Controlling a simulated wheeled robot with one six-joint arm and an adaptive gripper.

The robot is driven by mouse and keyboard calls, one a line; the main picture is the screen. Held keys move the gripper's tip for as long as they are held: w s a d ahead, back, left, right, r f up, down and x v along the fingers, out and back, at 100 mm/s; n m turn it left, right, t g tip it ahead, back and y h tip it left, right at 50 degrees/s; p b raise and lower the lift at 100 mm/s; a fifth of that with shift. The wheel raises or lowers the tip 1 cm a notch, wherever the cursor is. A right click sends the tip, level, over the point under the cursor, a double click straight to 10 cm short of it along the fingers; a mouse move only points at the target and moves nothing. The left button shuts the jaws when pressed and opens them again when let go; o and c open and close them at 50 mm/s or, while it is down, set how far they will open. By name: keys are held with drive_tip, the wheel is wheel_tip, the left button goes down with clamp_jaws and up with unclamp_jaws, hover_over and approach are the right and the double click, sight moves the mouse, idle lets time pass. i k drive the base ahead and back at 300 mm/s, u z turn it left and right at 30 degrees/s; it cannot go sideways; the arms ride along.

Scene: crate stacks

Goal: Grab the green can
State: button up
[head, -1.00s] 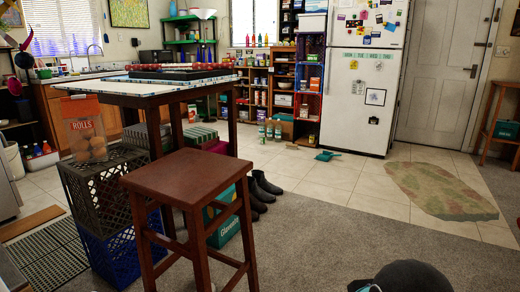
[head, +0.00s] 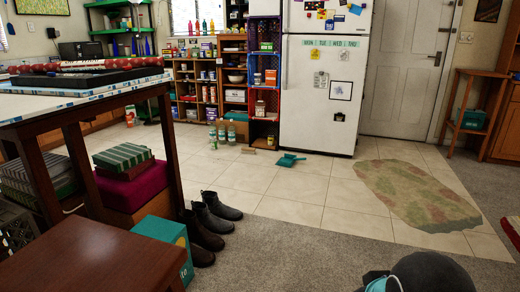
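Several small cans with pale and green labels (head: 222,134) stand on the tiled floor in front of the shelves, left of the fridge. They are small at this distance, and I cannot tell which one is the green can. My gripper is not in view. Only a dark rounded part of my arm with a teal cap shows at the bottom right, far from the cans.
A brown stool (head: 95,262) fills the bottom left, beside a table (head: 75,102). Boots (head: 208,228) and a teal box (head: 163,236) stand near it. A teal dustpan (head: 288,160) lies before the fridge (head: 322,95).

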sight(213, 142)
drive_tip(key=z, duration=0.2)
drive_tip(key=i, duration=3.65)
drive_tip(key=u, duration=0.35)
drive_tip(key=i, duration=1.95)
drive_tip(key=u, duration=1.45)
drive_tip(key=i, duration=1.7)
drive_tip(key=u, duration=0.65)
